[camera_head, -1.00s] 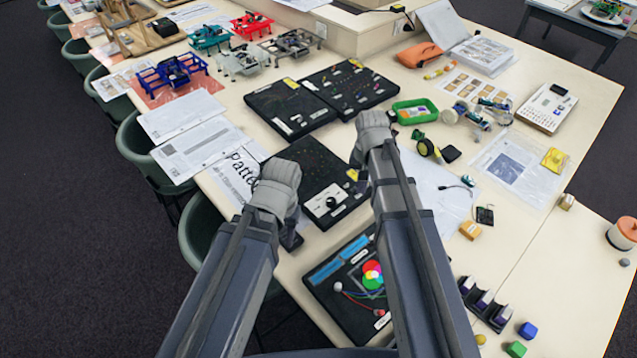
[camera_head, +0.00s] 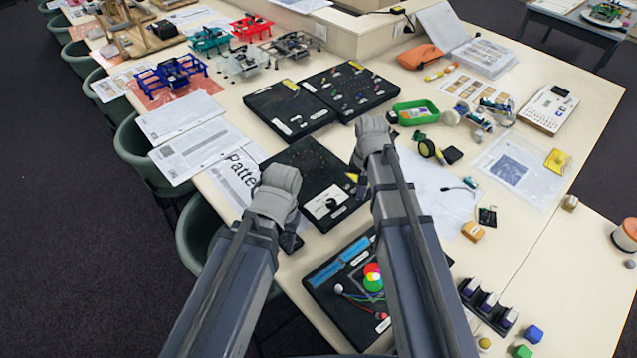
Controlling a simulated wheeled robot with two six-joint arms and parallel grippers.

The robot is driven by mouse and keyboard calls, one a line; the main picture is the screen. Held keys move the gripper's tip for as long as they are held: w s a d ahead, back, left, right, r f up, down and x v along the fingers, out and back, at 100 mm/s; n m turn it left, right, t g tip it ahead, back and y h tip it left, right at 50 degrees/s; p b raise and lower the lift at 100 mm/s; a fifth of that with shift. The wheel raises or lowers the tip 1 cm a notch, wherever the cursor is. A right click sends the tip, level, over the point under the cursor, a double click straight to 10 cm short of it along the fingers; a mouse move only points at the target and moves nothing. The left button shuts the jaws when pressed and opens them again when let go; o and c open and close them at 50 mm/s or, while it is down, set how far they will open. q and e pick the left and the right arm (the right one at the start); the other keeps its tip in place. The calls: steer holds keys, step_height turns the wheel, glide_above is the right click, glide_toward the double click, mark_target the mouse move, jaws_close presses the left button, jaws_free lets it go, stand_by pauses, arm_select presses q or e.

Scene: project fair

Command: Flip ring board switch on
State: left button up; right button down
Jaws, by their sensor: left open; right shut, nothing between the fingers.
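A black board (camera_head: 300,158) with a white panel and a black knob (camera_head: 331,202) lies between my two arms. It looks like the ring board, but I cannot be sure. Its switch cannot be made out, and my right arm covers part of its right side. My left gripper (camera_head: 291,241) is open and empty at the board's near left corner. My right gripper (camera_head: 360,187) is shut and empty over the board's right edge, close to a small yellow patch. Whether its fingertips touch the board cannot be told.
Two more black boards (camera_head: 289,108) (camera_head: 349,90) lie behind. A colour-wheel board (camera_head: 340,302) lies in front, partly under my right arm. Papers (camera_head: 202,147) lie left.

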steer(key=shift+w+a, duration=0.3)
steer(key=shift+w, duration=0.15)
steer(key=shift+w+a, duration=0.1)
arm_select(q)
steer(key=shift+r, duration=0.1)
arm_select(e)
steer(key=shift+r, duration=0.1)
arm_select(q)
step_height(320, 180, up, 7)
steer(key=p, duration=0.7)
arm_select(e)
step_height(320, 180, up, 7)
steer(key=shift+s+d, duration=0.2)
steer(key=shift+s, duration=0.05)
